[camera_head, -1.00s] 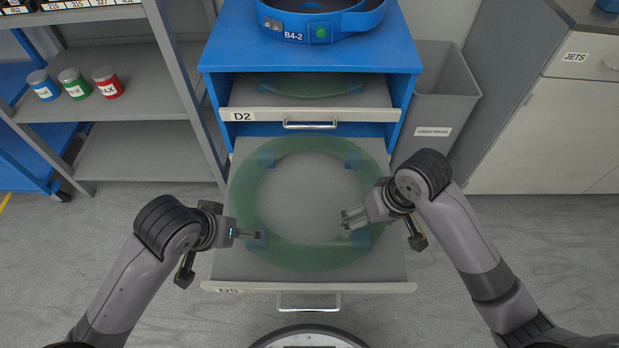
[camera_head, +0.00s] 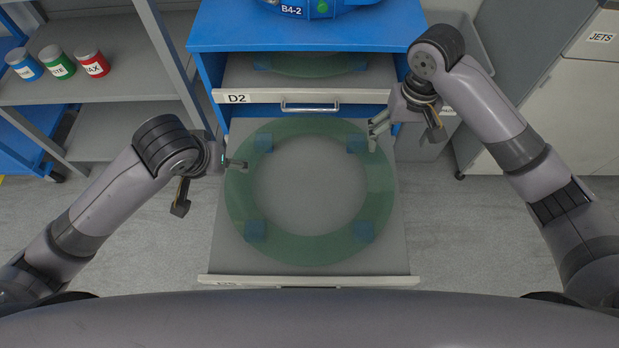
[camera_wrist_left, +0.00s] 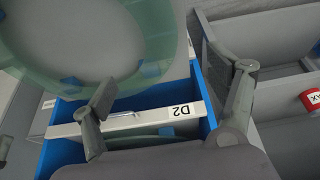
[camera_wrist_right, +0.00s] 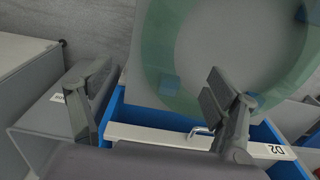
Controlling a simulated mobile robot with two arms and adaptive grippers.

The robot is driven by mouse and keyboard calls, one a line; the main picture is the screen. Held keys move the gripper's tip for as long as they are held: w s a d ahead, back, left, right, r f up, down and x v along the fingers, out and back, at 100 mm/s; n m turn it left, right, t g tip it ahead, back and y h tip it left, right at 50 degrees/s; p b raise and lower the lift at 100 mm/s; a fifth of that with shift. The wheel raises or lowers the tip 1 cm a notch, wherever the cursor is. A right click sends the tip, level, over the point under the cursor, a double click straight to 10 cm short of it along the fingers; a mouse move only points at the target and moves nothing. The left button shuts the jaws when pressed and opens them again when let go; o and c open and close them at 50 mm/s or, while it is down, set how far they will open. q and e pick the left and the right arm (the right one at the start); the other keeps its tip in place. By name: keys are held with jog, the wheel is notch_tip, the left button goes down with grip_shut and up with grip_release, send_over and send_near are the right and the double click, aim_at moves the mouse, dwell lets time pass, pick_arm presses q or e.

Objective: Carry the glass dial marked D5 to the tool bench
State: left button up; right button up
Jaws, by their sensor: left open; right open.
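The glass dial is a large translucent green ring (camera_head: 238,195) lying flat over several blue pads in the pulled-out lower drawer (camera_head: 310,195). This drawer's front label is hardly readable now. My left gripper (camera_head: 238,164) is open at the ring's left, far part. My right gripper (camera_head: 376,134) is open at its far right edge. Neither visibly holds the ring; I cannot tell whether they touch it. Both wrist views show spread fingers, with the ring beyond them in the left wrist view (camera_wrist_left: 152,30) and in the right wrist view (camera_wrist_right: 160,50).
Above is the D2 drawer (camera_head: 300,96), partly open with another green glass piece, in a blue cabinet (camera_head: 300,35). A blue part marked B4-2 sits on top. Shelves with paint cans (camera_head: 60,65) stand left. A grey bin and JETS cabinet (camera_head: 550,110) stand right.

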aim_at(240, 176)
pick_arm(q)
jog(key=x, duration=1.6)
jog(key=shift+w+f, duration=0.1)
jog(key=shift+f, duration=0.05)
pick_arm(e)
notch_tip(240, 176, down, 16)
jog(key=shift+f, duration=0.15)
jog(key=shift+c, duration=0.2)
pick_arm(q)
jog(key=shift+d, duration=0.1)
grip_shut()
pick_arm(e)
grip_shut()
pick_arm(q)
jog(key=shift+r, duration=0.2)
pick_arm(e)
jog(key=shift+w+r, duration=0.1)
jog(key=shift+r, duration=0.1)
